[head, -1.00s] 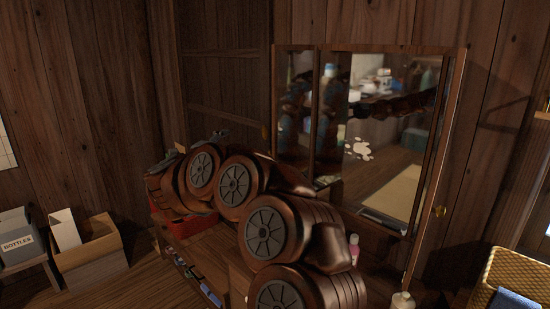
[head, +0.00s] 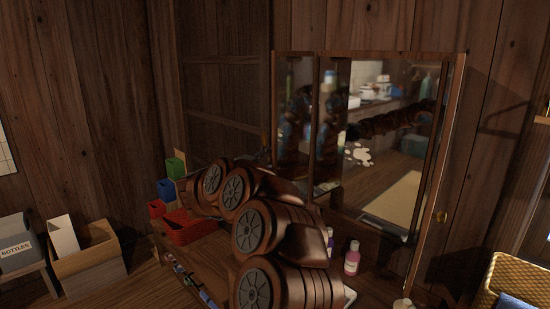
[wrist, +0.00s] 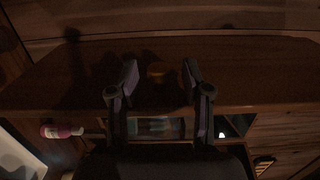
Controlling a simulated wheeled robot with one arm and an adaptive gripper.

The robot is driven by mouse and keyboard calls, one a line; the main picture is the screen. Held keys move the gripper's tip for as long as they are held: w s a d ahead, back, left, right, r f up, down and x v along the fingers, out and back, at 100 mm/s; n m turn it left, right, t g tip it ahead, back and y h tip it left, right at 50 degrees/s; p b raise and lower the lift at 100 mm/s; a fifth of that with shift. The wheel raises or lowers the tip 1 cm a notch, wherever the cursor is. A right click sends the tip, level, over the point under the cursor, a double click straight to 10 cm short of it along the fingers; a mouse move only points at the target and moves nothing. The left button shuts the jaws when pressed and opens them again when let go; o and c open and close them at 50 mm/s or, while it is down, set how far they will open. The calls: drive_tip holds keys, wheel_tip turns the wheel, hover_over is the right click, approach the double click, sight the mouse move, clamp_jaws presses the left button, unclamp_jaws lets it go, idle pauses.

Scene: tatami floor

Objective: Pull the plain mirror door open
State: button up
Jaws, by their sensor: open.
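A wood-framed mirror cabinet stands against the plank wall. Its narrow left mirror panel (head: 297,85) shows no mark. Its wide right mirror panel (head: 400,150) shows a white splotch-like mark (head: 360,155) and reflects my arm. A brass knob (head: 441,217) is on the right side; a small knob (head: 265,135) shows at the left edge. In the wrist view my gripper (wrist: 158,75) is open and empty, with a dim orange-brown knob (wrist: 155,71) between and just beyond its fingertips. I cannot tell whether they touch.
A pink bottle (head: 352,258) stands on the counter below the mirror; it also shows in the wrist view (wrist: 62,131). A red tray (head: 188,228) and green (head: 176,165) and blue (head: 166,190) boxes are at left. A yellow basket (head: 512,275) is at right.

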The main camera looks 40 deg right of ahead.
drive_tip(key=shift+d, duration=0.6)
clamp_jaws()
idle(0.3)
